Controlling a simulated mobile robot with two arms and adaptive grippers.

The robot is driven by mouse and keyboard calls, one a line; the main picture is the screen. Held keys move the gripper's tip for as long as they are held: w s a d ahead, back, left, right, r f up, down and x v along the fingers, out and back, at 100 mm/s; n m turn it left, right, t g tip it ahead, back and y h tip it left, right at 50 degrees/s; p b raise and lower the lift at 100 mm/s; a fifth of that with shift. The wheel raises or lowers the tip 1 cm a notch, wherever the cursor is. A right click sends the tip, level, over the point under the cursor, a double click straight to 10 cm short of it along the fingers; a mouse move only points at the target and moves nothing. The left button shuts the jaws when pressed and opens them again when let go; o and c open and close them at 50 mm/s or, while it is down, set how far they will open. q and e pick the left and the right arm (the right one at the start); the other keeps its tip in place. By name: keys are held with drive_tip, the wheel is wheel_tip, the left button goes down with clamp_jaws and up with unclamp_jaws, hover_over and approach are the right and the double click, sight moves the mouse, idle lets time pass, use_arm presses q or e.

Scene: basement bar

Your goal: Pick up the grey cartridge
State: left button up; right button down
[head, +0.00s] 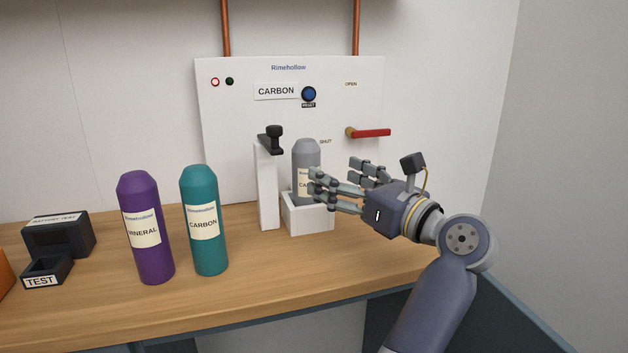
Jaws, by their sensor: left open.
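The grey cartridge (306,153) stands upright in a white square holder (306,222) on the wooden counter, below the white wall panel. Its cream label is partly hidden behind my fingers. My left gripper (333,177) is open, just right of the cartridge, with its fingers pointing left. The nearer fingers overlap the cartridge's right edge in the picture. I cannot tell whether they touch it. My right gripper is not in view.
A white post with a black clamp (271,139) stands directly left of the cartridge. A teal CARBON cartridge (204,247) and a purple MINERAL cartridge (152,262) stand further left. A black tester (60,232) is at far left. A red lever (372,133) sits on the panel (230,135).

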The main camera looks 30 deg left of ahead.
sight(316, 166)
use_arm(q)
drive_tip(key=shift+h, duration=0.3)
drive_tip(key=p+x, duration=0.1)
drive_tip(key=x, duration=0.5)
drive_tip(key=shift+w+a+f, duration=0.15)
drive_tip(key=shift+w+f, duration=0.05)
drive_tip(key=shift+w, duration=0.05)
drive_tip(key=p+x, duration=0.1)
drive_tip(key=x, duration=0.2)
drive_tip(key=shift+w+a+r, duration=0.1)
drive_tip(key=shift+w+a, duration=0.05)
drive_tip(key=shift+w, duration=0.1)
drive_tip(key=shift+w+a, duration=0.15)
drive_tip(key=shift+a, duration=0.3)
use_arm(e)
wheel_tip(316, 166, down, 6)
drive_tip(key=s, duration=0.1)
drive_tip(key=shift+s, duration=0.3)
use_arm(q)
drive_tip(key=shift+d, duration=0.1)
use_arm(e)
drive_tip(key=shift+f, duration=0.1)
use_arm(q)
drive_tip(key=c, duration=1.4)
